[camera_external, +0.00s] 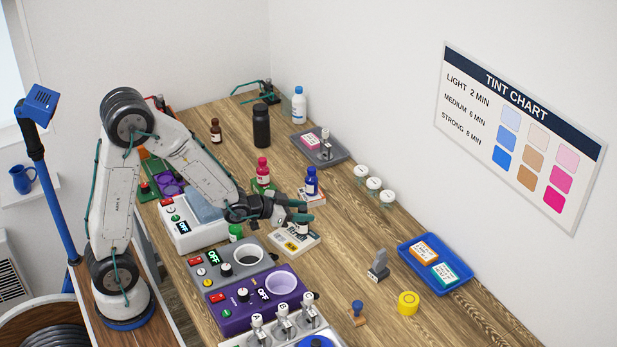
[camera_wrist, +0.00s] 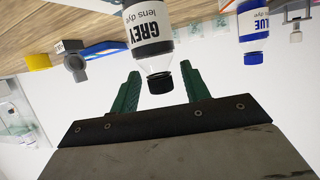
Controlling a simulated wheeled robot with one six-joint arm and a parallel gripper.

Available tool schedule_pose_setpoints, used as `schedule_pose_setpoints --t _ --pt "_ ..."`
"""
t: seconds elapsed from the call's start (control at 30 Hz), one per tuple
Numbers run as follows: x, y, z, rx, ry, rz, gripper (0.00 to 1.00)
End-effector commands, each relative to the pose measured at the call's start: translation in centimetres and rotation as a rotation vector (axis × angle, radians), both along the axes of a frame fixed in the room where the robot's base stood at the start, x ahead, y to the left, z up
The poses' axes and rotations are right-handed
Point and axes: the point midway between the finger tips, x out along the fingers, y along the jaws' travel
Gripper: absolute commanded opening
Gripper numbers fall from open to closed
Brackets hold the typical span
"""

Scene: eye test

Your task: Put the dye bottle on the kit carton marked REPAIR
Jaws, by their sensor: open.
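A grey dye bottle (camera_wrist: 150,40), white with a black band reading GREY lens dye and a black cap, is in the wrist view, which is upside down. Its cap lies in the picture between the two green fingers of my open gripper (camera_wrist: 160,75), with gaps on both sides. In the external view my gripper (camera_external: 304,208) is at that bottle (camera_external: 302,228), which seems to stand on a white and yellow carton (camera_external: 292,246); the fingers partly hide it. I cannot read REPAIR on any carton.
A blue bottle (camera_external: 311,183) stands on a white carton (camera_external: 313,200) close behind my gripper. A blue tray (camera_external: 459,280) holds two small cartons. Bare wood lies right of my gripper.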

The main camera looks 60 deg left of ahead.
Motion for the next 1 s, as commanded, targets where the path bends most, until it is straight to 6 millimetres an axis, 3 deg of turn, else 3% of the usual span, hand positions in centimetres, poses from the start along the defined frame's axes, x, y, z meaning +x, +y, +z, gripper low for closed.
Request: schedule_pose_setpoints --t 0.03,0.3,0.67,0.77,0.83,1.0 --pt "-0.8 0.2 0.7 0.001 -0.004 0.001 0.46" --pt "-0.5 0.1 5.7 0.000 -0.003 0.001 0.46" --pt "-1.1 0.4 7.5 0.010 0.026 0.015 0.46" --pt "-3.2 1.4 8.2 0.038 0.101 0.054 0.46" --pt "-5.7 2.3 8.8 0.064 0.188 0.093 0.46" --pt "-15.0 4.0 9.7 0.102 0.471 0.173 0.46"
